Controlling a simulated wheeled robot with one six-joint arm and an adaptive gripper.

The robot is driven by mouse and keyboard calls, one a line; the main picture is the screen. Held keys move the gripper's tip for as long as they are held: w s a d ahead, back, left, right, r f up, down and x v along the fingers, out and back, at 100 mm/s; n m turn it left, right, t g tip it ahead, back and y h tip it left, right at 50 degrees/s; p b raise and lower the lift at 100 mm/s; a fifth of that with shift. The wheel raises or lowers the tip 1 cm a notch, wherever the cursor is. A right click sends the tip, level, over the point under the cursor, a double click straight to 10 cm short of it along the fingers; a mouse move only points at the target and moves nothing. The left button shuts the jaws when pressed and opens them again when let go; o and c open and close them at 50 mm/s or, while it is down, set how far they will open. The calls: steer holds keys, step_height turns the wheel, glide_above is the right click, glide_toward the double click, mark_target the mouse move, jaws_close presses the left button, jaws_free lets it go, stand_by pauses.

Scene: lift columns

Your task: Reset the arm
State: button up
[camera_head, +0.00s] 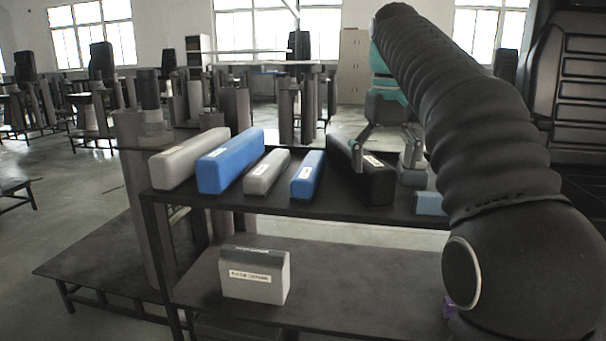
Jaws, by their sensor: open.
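My arm, in a black ribbed sleeve, comes in from the right side of the head view and reaches over a black shelf. My gripper (386,150) is at its far end, below a teal wrist part. Its fingers are spread apart and point down over the right part of the upper shelf (270,205). A black box (376,183) with a white label lies just under the left finger; I cannot tell whether they touch. The right finger is beside a blue-grey box (428,203), partly hidden by my arm. Nothing shows between the fingers.
On the upper shelf, left of the gripper, lie a grey box (185,158), a large blue box (230,160), a smaller grey box (266,172) and a small blue box (307,175). A labelled grey box (254,275) stands on the lower shelf (350,285). Grey columns stand behind.

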step_height(320, 180, down, 11)
steer(key=w+m+t, duration=0.1)
steer(key=w+t, duration=0.1)
steer(key=s+f+t, duration=0.1)
steer(key=s+f, duration=0.3)
steer(key=s, duration=0.4)
steer(key=s+f+t, duration=0.1)
steer(key=s+f, duration=0.4)
steer(key=s, duration=0.4)
steer(key=s+d+f+m+t, duration=0.1)
steer(key=s+f, duration=0.4)
steer(key=s, duration=0.4)
steer(key=shift+f, duration=0.2)
